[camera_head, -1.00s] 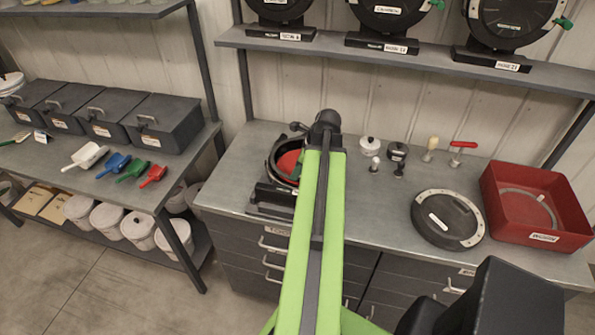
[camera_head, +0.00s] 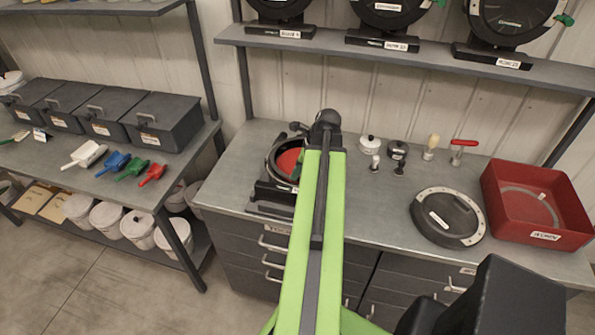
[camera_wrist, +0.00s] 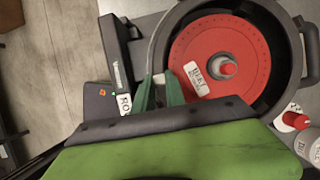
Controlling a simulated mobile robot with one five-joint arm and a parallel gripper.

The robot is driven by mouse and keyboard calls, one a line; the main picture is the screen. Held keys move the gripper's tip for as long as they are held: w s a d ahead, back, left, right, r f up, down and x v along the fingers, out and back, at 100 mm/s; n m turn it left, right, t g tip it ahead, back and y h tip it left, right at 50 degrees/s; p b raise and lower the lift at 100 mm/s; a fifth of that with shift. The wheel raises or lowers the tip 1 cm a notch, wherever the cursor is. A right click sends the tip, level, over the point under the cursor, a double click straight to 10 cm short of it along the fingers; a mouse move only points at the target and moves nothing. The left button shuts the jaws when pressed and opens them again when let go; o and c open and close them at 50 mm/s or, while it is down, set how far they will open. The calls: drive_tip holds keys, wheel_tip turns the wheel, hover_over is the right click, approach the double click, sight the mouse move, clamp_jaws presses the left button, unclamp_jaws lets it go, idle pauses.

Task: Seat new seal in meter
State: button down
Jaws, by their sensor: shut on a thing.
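The open meter (camera_head: 270,168) stands on the bench, partly hidden behind my arm. In the wrist view, its round black housing (camera_wrist: 284,100) surrounds a red disc (camera_wrist: 225,38) with a central red knob. My gripper (camera_wrist: 158,90) has green fingers at the housing's left side, close to the disc's lower left edge. It is shut on a thin, pale grey ring, the seal (camera_wrist: 155,42), whose visible arc runs upward along the disc's left side. The rest of the seal is out of frame or hard to make out, so I cannot tell whether it touches the housing.
A round black cover (camera_head: 440,220) with a pale rim lies on the bench right of my arm. A red tray (camera_head: 540,222) at the right holds a grey ring. Several small knobs and tools, including a red-handled one (camera_head: 460,146), stand behind. Left bench holds dark bins (camera_head: 165,128) and scoops.

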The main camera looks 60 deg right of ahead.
drive_tip(key=shift+f, duration=0.15)
drive_tip(key=shift+f+b, duration=0.25)
drive_tip(key=shift+b, duration=0.15)
drive_tip(key=shift+f, duration=0.15)
idle(0.5)
drive_tip(key=shift+f+b, duration=0.25)
drive_tip(key=shift+b, duration=0.15)
drive_tip(key=shift+f, duration=0.15)
drive_tip(key=shift+s+f+b, duration=0.15)
drive_tip(key=shift+f+b, duration=0.2)
drive_tip(key=shift+b, duration=0.3)
idle(0.7)
idle(0.4)
drive_tip(key=c, duration=1.4)
unclamp_jaws()
drive_tip(key=shift+o, duration=0.6)
